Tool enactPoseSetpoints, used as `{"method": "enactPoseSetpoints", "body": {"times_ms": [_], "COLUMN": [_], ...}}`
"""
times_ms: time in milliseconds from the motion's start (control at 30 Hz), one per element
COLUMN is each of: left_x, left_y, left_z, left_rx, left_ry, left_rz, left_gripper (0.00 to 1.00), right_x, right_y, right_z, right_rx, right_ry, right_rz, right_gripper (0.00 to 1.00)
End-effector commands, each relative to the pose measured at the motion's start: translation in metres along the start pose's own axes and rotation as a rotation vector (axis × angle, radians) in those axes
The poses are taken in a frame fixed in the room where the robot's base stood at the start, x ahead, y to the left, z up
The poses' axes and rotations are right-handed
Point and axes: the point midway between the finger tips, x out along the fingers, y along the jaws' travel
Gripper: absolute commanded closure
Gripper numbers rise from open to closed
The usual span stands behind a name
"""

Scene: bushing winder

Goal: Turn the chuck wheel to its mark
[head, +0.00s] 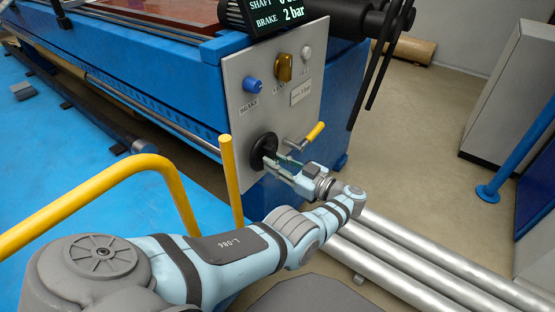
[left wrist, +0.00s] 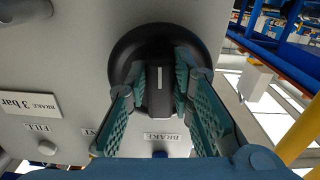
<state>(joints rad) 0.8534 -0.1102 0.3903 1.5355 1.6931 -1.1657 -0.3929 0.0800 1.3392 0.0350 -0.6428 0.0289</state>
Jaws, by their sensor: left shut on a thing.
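The chuck wheel (head: 260,150) is a round black wheel on the lower part of the grey panel. In the left wrist view the wheel (left wrist: 125,53) has a raised black grip bar (left wrist: 159,98) across it, with a short white line near its upper end. My left gripper (head: 272,160) is at the wheel. The left wrist view shows its two teal fingers (left wrist: 158,90) on either side of the bar, shut on it. I cannot make out a matching mark on the panel; the fingers cover part of the rim. My right gripper is not in view.
A yellow rail (head: 100,190) and post (head: 231,185) stand left. Silver pipes (head: 420,265) lie low at right. A dark display (head: 265,14) tops the panel.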

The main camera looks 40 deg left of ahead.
Motion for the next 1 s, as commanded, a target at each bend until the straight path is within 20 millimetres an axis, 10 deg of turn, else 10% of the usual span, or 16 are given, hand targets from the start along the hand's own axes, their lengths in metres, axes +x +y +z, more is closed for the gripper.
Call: {"method": "enactPoseSetpoints", "body": {"times_ms": [733,767,800,1000], "left_x": [-0.0006,-0.0006,-0.0005,-0.0002], "left_y": [-0.0024,-0.0024,-0.0023,-0.002], "left_z": [0.0013,0.0013,0.0012,0.0006], "left_rx": [0.099,0.099,0.098,0.096], "left_ry": [-0.002,-0.002,-0.002,-0.001], "left_rz": [0.0,0.0,0.0,0.0], "left_gripper": [1.0,0.74,0.67,0.58], "right_x": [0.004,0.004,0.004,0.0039], "right_y": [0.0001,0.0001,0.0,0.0], "right_z": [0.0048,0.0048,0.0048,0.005], "right_rx": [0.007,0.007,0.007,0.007], "right_ry": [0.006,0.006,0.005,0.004], "right_rz": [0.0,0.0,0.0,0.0], "right_gripper": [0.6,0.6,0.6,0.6]}}
